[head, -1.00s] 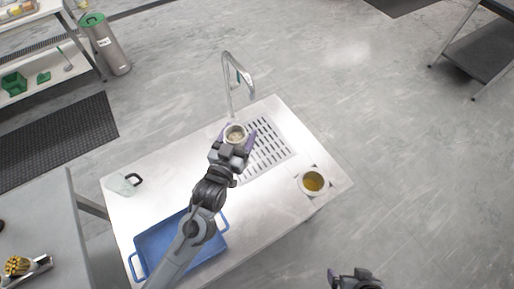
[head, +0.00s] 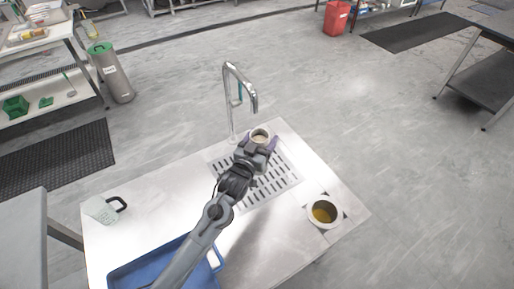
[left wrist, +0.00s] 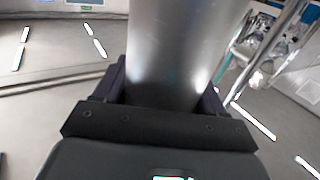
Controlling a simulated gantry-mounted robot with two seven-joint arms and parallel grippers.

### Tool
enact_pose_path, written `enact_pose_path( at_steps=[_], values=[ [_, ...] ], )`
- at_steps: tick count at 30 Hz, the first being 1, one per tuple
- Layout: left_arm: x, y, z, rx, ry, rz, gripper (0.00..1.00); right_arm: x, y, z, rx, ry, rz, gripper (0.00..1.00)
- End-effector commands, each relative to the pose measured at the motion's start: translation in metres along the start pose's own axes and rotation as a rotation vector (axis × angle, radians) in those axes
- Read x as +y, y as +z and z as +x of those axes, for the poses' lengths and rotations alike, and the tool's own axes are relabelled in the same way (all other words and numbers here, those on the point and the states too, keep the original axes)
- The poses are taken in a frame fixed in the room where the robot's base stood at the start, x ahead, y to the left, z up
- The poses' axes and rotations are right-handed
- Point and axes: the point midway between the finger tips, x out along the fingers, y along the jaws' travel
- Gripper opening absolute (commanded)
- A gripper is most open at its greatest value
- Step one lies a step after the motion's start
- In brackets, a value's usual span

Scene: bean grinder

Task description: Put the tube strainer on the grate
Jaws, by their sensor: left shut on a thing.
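My left gripper (head: 262,147) is shut on the tube strainer (head: 260,134), a pale metal cylinder with an open round top. It stands upright between the fingers, over the far part of the grate (head: 277,184), a slotted metal panel in the white table. I cannot tell whether its bottom touches the grate. In the left wrist view the strainer (left wrist: 180,50) fills the middle as a large shiny metal tube between the fingers. My right gripper is out of view.
A tall curved faucet (head: 229,95) rises just left of the strainer. A round cup-like holder with amber contents (head: 324,213) sits at the table's right. A glass jug with black handle (head: 103,209) and a blue tray (head: 150,268) are at the left. The grate's near part is clear.

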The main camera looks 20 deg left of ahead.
Motion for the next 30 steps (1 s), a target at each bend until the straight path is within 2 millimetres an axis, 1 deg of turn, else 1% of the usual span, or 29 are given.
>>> enact_pose_path(
  at_steps=[1,3,6,9,14,21,23,30],
  values=[
    [-0.007,0.007,0.006,0.002,-0.001,0.002,0.09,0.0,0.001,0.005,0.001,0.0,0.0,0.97],
    [-0.015,0.012,0.013,0.002,0.0,0.001,0.09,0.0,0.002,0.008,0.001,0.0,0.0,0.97],
    [-0.023,0.018,0.019,0.003,0.0,0.002,0.09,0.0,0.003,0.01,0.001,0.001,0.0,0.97],
    [-0.027,0.02,0.022,0.003,0.001,0.0,0.09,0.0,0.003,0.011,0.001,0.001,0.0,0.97],
    [-0.029,0.026,0.023,0.001,0.001,-0.001,0.09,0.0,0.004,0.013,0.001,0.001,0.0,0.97],
    [-0.029,0.055,0.023,0.001,0.001,-0.001,0.09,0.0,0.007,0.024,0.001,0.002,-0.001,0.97],
    [-0.029,0.059,0.023,0.002,0.0,-0.001,0.09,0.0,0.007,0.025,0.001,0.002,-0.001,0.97],
    [-0.029,0.06,0.023,0.003,0.001,-0.001,0.09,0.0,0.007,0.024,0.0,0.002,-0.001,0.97]
  ],
)
